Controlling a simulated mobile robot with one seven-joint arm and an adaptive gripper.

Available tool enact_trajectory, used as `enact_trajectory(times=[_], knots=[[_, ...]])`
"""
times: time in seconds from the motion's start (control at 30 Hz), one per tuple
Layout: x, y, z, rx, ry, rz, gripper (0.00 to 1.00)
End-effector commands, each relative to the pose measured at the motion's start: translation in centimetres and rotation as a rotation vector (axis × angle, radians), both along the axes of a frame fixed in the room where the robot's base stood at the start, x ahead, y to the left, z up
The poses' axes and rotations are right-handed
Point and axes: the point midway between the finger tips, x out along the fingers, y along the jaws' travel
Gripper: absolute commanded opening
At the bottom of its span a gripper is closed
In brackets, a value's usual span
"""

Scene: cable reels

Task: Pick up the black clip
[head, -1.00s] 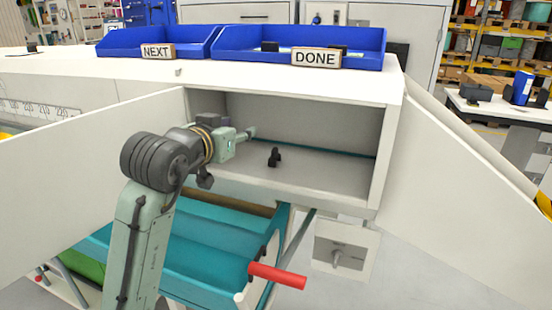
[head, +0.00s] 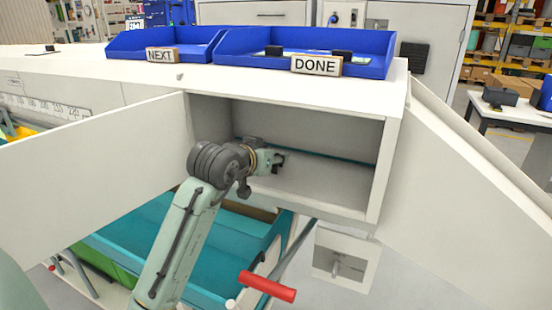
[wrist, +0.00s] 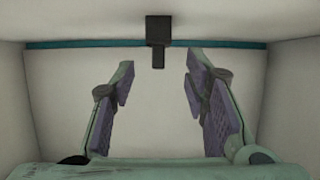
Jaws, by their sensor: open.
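The black clip (wrist: 158,32) stands inside the open cabinet compartment, straight ahead of my gripper in the wrist view. Its narrow lower part points down between the lines of the two fingers. My gripper (wrist: 160,72) is open and empty, with one finger on each side and the clip just beyond the fingertips. In the head view my gripper (head: 272,161) reaches into the compartment. The clip (head: 280,158) shows there as a small dark shape at the fingertips, partly hidden by the gripper.
The compartment (head: 325,190) has close walls left and right and a teal strip along its back. Its white door (head: 90,185) stands open at left. Blue trays marked NEXT (head: 125,42) and DONE (head: 375,68) sit on top. The compartment floor at right is clear.

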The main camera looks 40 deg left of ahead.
Motion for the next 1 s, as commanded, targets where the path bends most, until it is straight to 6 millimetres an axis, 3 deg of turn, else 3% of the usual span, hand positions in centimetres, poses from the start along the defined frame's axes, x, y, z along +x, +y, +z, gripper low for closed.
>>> enact_trajectory(times=[0.2, 0.47, 1.0], knots=[[2.3, 0.5, -1.0, 0.000, 0.000, 0.000, 0.42], [2.6, 0.5, -1.2, 0.001, -0.001, 0.000, 0.42], [2.5, 0.5, -1.2, 0.001, -0.001, 0.000, 0.06]])
